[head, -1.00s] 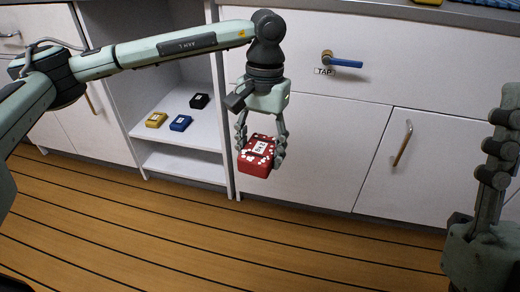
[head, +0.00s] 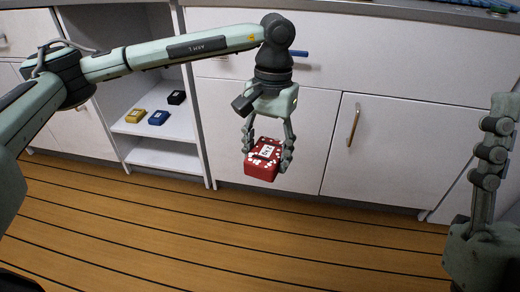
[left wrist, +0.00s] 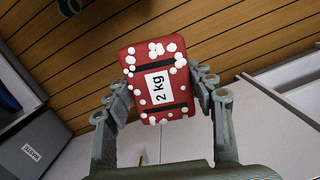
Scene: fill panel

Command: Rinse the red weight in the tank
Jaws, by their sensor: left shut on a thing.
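The red weight (head: 262,165) is a block with a white "2 kg" label, dark bands and many white spots. It also fills the middle of the left wrist view (left wrist: 156,85). My left gripper (head: 268,150) is shut on it, one finger on each side, and holds it in the air in front of the white cabinets, above the floor. Part of my right arm's end (head: 488,190) stands at the right edge of the head view; whether its fingers are open is unclear. I cannot make out a tank.
An open shelf holds a yellow block (head: 135,116), a blue block (head: 158,118) and a black block (head: 177,97). A grey box (left wrist: 45,145) with a label is in the left wrist view. The plank floor (head: 200,240) is clear.

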